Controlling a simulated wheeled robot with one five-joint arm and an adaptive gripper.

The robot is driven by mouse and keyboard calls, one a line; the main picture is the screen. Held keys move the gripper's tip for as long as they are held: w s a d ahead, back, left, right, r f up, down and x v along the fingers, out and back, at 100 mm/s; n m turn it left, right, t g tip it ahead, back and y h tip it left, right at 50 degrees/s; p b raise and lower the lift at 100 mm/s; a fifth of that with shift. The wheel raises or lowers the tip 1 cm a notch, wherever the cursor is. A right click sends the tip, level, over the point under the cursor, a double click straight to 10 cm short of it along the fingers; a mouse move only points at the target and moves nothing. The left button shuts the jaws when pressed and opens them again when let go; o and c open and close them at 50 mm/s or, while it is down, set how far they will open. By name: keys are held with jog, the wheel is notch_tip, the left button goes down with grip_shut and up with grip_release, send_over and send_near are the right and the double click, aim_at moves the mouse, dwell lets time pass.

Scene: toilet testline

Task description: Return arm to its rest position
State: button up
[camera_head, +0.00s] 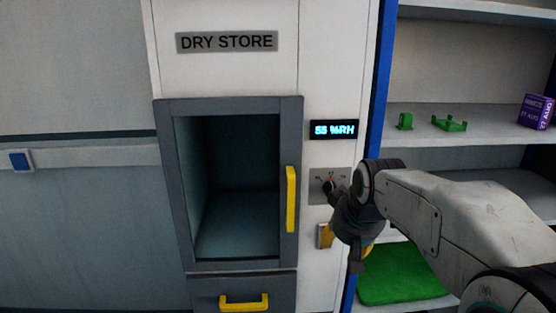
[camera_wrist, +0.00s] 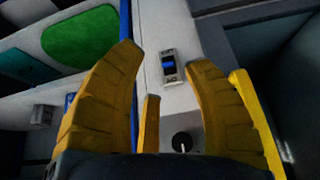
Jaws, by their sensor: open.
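My arm reaches in from the right in the head view, bent, with my gripper (camera_head: 352,235) hanging in front of the white panel beside the dry store. Past the fingers the white panel (camera_wrist: 200,30) shows, with a small plate with a blue face (camera_wrist: 170,65) and a round dark knob (camera_wrist: 182,142). In the head view my gripper partly covers the grey dial plate (camera_head: 318,186).
The dry store frame (camera_head: 170,190) with its yellow handle (camera_head: 291,200) stands left of my gripper. Shelves at right hold green parts (camera_head: 405,121), a purple box (camera_head: 536,112) and a green mat (camera_head: 400,280).

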jog(key=s+g+p, duration=0.2)
jog(key=s+p, duration=0.5)
jog(key=s, duration=1.7)
jog(key=shift+s+r, duration=0.2)
jog(key=shift+s, duration=0.15)
